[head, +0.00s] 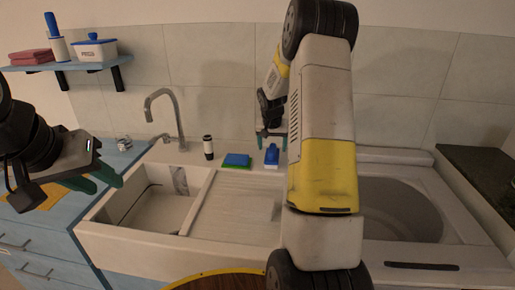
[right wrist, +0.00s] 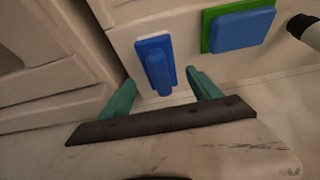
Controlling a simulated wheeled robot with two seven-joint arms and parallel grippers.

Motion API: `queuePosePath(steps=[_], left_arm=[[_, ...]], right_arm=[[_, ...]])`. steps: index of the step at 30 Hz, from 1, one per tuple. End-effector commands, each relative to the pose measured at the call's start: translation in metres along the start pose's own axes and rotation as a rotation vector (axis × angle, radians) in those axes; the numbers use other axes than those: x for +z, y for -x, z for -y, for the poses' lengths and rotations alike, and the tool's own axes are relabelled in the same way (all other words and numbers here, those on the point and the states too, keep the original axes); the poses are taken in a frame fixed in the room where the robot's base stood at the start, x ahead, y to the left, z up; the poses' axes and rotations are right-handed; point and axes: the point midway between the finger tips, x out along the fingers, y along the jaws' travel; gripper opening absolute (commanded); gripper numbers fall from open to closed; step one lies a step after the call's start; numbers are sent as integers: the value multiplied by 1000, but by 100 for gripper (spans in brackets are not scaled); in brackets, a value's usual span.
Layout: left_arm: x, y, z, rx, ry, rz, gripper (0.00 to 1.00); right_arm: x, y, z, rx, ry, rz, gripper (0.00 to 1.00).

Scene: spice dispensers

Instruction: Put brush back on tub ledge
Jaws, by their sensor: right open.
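A blue brush with a white lower edge (head: 271,155) lies on the pale back ledge of the tub unit (head: 222,170), just right of the sponge. My right gripper (head: 271,139) is open and empty just behind the brush. In the right wrist view the blue brush (right wrist: 157,62) lies in front of the open green fingers (right wrist: 160,98), roughly between their lines; whether they touch it I cannot tell. My left gripper (head: 96,179) is open and empty at the left, over the blue counter. My right arm hides part of the ledge and tub.
A blue-and-green sponge (head: 236,160) and a dark bottle with a light band (head: 208,147) stand left of the brush. A curved faucet (head: 165,115) rises behind the left basin (head: 150,203). A round tub (head: 400,210) is at right. A wall shelf (head: 75,64) holds several items.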

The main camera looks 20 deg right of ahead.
Motion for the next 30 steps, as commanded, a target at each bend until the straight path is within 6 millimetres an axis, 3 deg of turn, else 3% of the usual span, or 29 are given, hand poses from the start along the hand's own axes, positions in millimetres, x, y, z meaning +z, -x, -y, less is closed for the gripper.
queuePosePath(steps=[6, 14, 17, 23, 30], left_arm=[[0, 0, 0, 0, 0, 0, 36], [0, 0, 0, 0, 0, 0, 36], [0, 0, 0, 0, 0, 0, 36], [0, 0, 0, 0, 0, 0, 36], [0, 0, 0, 0, 0, 0, 36]], right_arm=[[0, 44, 0, -1, 1, -2, 72], [3, 73, 2, -8, 8, -4, 72], [13, 103, 7, -30, 28, -12, 72], [66, 198, 18, -116, 113, -36, 72], [160, 286, 21, -237, 243, -68, 72]])
